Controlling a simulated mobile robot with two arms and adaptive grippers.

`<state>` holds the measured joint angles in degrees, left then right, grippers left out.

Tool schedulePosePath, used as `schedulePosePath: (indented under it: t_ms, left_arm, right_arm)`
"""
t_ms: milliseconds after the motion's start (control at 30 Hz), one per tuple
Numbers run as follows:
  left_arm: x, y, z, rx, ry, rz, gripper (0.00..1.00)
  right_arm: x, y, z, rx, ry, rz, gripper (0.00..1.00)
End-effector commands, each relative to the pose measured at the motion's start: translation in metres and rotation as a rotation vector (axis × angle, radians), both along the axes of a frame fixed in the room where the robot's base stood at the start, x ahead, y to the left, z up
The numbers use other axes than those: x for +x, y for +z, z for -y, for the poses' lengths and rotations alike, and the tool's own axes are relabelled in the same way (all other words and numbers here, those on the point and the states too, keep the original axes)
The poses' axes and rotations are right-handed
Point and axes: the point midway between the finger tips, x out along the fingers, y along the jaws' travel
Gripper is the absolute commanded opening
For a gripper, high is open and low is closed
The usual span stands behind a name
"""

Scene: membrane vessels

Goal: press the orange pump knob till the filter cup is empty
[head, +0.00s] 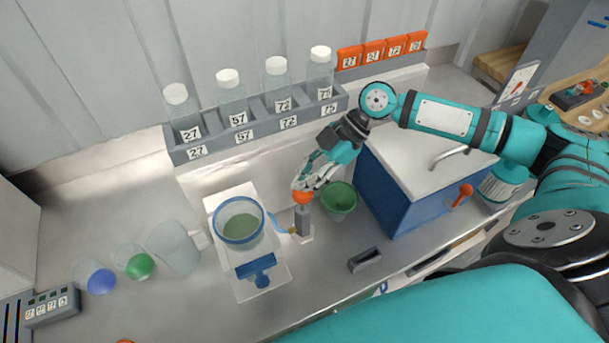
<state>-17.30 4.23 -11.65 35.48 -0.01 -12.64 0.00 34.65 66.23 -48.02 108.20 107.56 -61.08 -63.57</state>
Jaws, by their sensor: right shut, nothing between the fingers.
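The orange pump knob (302,197) tops a grey pump post (304,222) right of the filter cup. My right gripper (309,186) is shut, its fingertips right above the knob and seemingly touching it; they hide part of its top. The clear filter cup (240,221) with a blue rim stands on a white base (272,285) and shows a grey-green fill; I cannot tell how deep it is. My left gripper is out of view.
Several white-capped bottles sit in a grey rack (255,118) behind. A grey block (364,260) lies in front.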

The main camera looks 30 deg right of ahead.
Motion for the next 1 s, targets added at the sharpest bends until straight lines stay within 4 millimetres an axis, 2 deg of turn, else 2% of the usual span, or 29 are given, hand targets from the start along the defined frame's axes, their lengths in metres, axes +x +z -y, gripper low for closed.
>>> schedulePosePath:
  t_ms: [167,267,400,500,867,1000]
  left_arm:
    - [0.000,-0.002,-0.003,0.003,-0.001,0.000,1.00]
    - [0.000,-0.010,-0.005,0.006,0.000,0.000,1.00]
    - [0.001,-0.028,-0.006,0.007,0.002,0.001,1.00]
    - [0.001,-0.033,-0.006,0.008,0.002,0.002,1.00]
    - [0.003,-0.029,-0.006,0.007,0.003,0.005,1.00]
    - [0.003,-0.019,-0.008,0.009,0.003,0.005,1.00]
  right_arm:
    - [0.000,-0.002,0.000,0.000,0.001,-0.001,0.00]
    - [0.000,-0.013,-0.001,0.001,0.001,-0.002,0.00]
    - [-0.001,-0.040,-0.001,0.000,0.001,-0.004,0.00]
    - [0.000,-0.049,0.000,0.000,0.001,-0.002,0.00]
    - [0.000,-0.047,0.000,-0.003,0.001,-0.002,0.00]
    - [0.000,-0.036,-0.005,-0.002,0.001,0.000,0.00]
